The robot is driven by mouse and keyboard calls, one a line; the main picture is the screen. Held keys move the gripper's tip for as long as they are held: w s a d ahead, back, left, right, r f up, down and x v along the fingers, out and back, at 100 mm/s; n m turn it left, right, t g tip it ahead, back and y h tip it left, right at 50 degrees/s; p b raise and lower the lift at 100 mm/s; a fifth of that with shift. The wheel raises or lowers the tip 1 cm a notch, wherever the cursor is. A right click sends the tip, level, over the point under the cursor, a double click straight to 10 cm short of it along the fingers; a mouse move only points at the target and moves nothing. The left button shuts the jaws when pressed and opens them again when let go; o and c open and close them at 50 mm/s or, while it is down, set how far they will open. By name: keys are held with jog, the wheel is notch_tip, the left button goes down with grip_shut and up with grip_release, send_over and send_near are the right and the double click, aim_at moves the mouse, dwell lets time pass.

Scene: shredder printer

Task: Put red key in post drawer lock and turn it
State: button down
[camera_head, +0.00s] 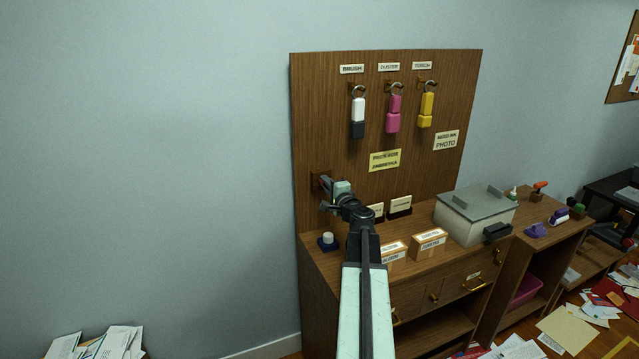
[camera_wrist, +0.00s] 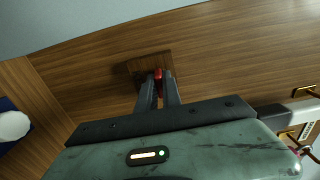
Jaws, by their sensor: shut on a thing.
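In the wrist view, my gripper (camera_wrist: 160,84) is shut on the red key (camera_wrist: 158,75), of which only a small red part shows between the fingertips. The key is in front of a small square wooden block (camera_wrist: 136,68) on the upright wooden board; whether it still touches the block I cannot tell. In the head view, my gripper (camera_head: 326,192) is at the board's left edge, and the key is hidden there. Drawers (camera_head: 463,284) with brass handles are under the desk top, to the right. No lock can be made out, nor which drawer is the post drawer.
The wooden board (camera_head: 345,230) carries a white-black tag (camera_head: 358,116), a pink tag (camera_head: 394,113) and a yellow tag (camera_head: 426,109) on hooks. Below stand a dark blue item with a white top (camera_head: 328,241), small boxes (camera_head: 429,245) and a grey-lidded box (camera_head: 470,221).

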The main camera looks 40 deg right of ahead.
dwell(0.5)
jog(key=shift+s, duration=0.1)
jog(key=shift+s+a, duration=0.2)
jog(key=shift+s, duration=0.3)
jog(key=shift+s, duration=0.25)
dwell(1.6)
jog(key=v, duration=0.3)
jog(key=shift+s+a, duration=0.15)
jog(key=shift+s, duration=0.1)
dwell(0.5)
